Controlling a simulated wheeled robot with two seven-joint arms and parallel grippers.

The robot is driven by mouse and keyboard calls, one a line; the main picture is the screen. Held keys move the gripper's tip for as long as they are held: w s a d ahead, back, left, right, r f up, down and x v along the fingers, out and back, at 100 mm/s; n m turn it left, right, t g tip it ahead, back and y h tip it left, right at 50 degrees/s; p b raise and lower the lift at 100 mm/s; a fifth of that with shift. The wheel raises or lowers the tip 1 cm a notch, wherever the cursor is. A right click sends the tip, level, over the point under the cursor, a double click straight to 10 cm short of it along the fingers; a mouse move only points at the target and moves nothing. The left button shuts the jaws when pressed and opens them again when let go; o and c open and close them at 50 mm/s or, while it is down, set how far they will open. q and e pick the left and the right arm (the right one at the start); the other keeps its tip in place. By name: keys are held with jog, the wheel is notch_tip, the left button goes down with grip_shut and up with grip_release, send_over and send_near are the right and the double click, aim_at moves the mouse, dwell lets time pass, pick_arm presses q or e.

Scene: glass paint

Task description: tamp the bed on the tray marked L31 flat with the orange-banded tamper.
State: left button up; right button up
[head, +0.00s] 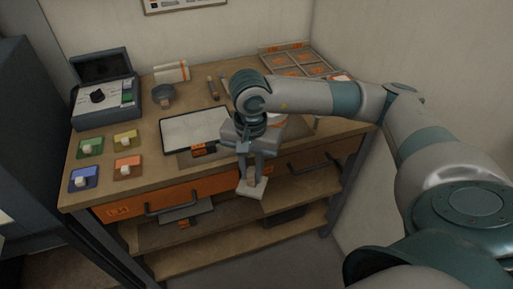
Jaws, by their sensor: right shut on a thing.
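My right gripper (252,176) points down in front of the bench's front edge. It is shut on a pale, flat-based tool (251,191); I see no orange band on it, so I cannot tell whether it is the orange-banded tamper. A tray with a pale, flat-looking bed (190,128) lies on the bench left of the gripper. An orange label (203,150) is at its front, too small to read. A second pale surface (277,121) shows partly behind my right gripper and arm, mostly hidden. My left gripper is out of view.
The wooden bench (150,165) holds several coloured squares with pale knobs (127,165) at left, a grey instrument case (105,97), a dark round pot (162,94) and a divided rack (296,62) at back. Below are an orange drawer (185,195) and open shelves (215,240).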

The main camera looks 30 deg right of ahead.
jog(key=s+a+f+n, duration=0.2)
jog(key=a+f+n, duration=0.1)
jog(key=f+n, duration=0.2)
jog(key=s+a+f+n, duration=0.2)
jog(key=a+f+n, duration=0.1)
jog(key=f+n, duration=0.2)
notch_tip(320, 180, down, 2)
jog(key=shift+s+f, duration=0.2)
jog(key=shift+a, duration=0.15)
